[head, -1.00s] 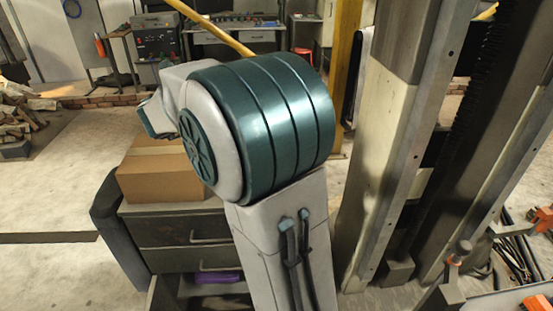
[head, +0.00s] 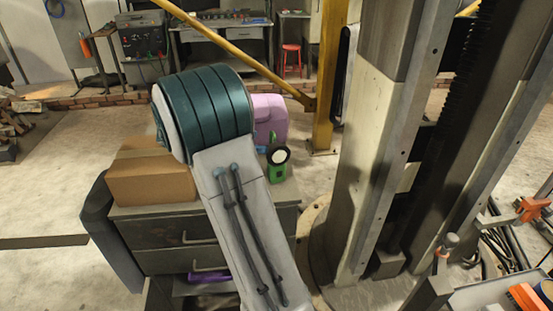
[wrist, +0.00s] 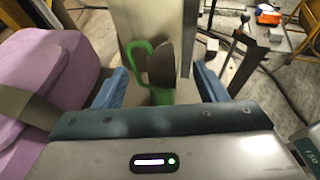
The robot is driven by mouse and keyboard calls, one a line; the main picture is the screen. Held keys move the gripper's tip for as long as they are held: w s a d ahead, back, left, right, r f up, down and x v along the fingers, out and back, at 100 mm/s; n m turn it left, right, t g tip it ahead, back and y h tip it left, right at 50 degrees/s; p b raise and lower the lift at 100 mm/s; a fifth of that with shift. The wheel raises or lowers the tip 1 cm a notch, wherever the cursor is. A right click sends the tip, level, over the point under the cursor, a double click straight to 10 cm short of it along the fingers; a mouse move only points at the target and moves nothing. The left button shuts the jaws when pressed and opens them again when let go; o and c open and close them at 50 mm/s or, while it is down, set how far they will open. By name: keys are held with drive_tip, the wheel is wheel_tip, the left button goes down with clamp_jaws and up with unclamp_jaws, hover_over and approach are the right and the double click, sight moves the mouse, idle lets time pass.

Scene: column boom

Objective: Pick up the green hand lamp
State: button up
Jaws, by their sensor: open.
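The green hand lamp (head: 277,172) stands on the top of the drawer cabinet, near its right end. Its round lamp head with a pale face shows above the green body in the head view. In the wrist view the lamp's green body (wrist: 162,96) and looped green handle show between the blue fingers of my gripper (wrist: 160,84), with the dark lamp head beside the handle. My gripper is open, with a finger on either side of the lamp. I cannot tell whether either finger touches it.
A purple container (head: 269,117) stands just behind the lamp and close to the left finger in the wrist view. A cardboard box (head: 150,181) sits on the left of the cabinet (head: 170,231). A tall column (head: 375,150) rises to the right of the cabinet.

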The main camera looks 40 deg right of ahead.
sight(270, 144)
drive_tip(key=shift+f+p+x, duration=0.2)
drive_tip(key=shift+p+x, duration=0.95)
drive_tip(key=shift+x, duration=2)
drive_tip(key=shift+w, duration=0.1)
drive_tip(key=shift+c, duration=0.3)
drive_tip(key=shift+a, duration=0.1)
clamp_jaws()
